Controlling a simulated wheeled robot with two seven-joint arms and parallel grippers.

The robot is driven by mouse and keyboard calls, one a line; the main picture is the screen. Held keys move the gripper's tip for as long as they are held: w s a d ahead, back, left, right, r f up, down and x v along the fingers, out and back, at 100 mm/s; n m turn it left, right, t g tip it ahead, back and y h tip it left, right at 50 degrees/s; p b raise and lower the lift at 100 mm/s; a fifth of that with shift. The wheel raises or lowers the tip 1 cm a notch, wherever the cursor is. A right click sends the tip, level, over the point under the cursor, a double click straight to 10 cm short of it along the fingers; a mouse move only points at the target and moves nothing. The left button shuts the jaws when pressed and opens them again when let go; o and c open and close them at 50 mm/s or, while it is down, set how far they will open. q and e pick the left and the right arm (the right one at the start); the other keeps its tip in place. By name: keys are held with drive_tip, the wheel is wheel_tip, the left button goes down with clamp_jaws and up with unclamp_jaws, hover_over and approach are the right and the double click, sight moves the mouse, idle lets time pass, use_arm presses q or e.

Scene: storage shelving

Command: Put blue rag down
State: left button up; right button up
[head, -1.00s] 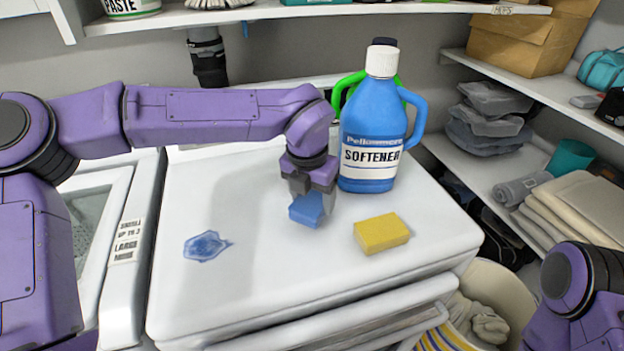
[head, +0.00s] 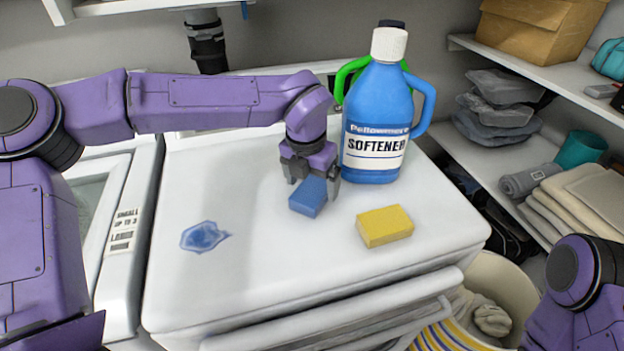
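The blue rag (head: 307,198), which looks like a small blue block, rests on the white machine top (head: 260,260). My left gripper (head: 312,180) is right above and behind it, pointing down. Its fingers are spread apart, with the upper part of the rag between or just in front of them. The gripper looks open; whether a finger still touches the rag is hard to tell. My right gripper is not in view; only part of my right arm shows at the lower right.
A yellow sponge (head: 384,226) lies to the right of the rag. A blue softener bottle (head: 376,120) stands close behind, beside my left gripper. A blue stain (head: 203,236) is on the left of the top. Shelves (head: 560,88) line the right side. The front middle is clear.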

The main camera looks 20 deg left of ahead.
sight(307, 195)
use_arm(q)
drive_tip(key=shift+w, duration=0.1)
drive_tip(key=shift+r, duration=0.3)
wheel_tip(307, 195, up, 12)
drive_tip(key=s, duration=0.2)
drive_tip(key=shift+a+r, duration=0.2)
